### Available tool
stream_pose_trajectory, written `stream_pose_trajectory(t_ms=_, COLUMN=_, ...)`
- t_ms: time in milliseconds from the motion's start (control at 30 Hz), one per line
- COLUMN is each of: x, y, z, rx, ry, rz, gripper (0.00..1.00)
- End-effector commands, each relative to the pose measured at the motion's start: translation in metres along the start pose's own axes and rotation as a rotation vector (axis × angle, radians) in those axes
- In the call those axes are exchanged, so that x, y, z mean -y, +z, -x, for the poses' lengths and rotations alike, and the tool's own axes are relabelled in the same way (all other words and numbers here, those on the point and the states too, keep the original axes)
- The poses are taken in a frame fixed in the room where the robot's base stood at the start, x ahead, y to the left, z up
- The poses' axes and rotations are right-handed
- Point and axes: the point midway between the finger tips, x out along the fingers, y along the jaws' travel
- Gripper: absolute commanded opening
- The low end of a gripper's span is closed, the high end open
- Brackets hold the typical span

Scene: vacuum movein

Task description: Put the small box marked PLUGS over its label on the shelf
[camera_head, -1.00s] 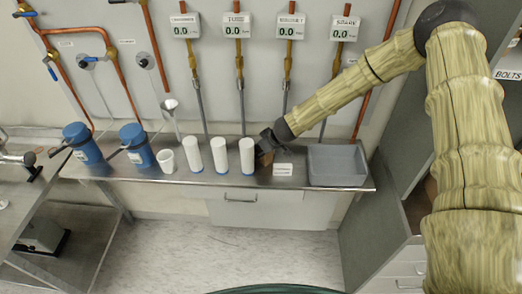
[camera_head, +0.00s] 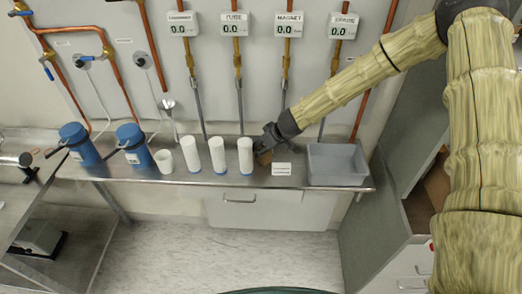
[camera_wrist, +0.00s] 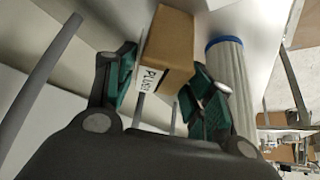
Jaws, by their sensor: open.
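The small brown box (camera_wrist: 170,45) has a white label reading PLUGS on its near side in the wrist view. In the head view the box (camera_head: 264,157) is small and partly hidden behind my gripper (camera_head: 266,143), on the metal bench. In the wrist view my gripper (camera_wrist: 163,75) is open, with one green-padded finger on either side of the box. I cannot tell whether the pads touch it. The label for this box on the shelf cannot be made out.
White ribbed cylinders (camera_head: 245,156) stand left of the box, one close beside it. A white card (camera_head: 281,169) and a grey bin (camera_head: 337,163) are to its right. Blue containers (camera_head: 134,146) stand further left. An open cabinet (camera_head: 395,215) is at the right.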

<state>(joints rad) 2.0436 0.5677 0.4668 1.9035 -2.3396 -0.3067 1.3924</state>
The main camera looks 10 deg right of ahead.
Motion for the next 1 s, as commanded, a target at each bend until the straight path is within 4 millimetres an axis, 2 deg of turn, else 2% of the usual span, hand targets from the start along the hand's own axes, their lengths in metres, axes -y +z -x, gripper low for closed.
stream_pose_trajectory(t_ms=600, x=0.000, y=0.000, z=0.060, rx=-0.001, ry=0.000, rz=0.000, gripper=0.53)
stream_pose_trajectory(t_ms=1000, x=0.000, y=0.000, z=0.079, rx=0.000, ry=0.000, rz=0.000, gripper=0.53)
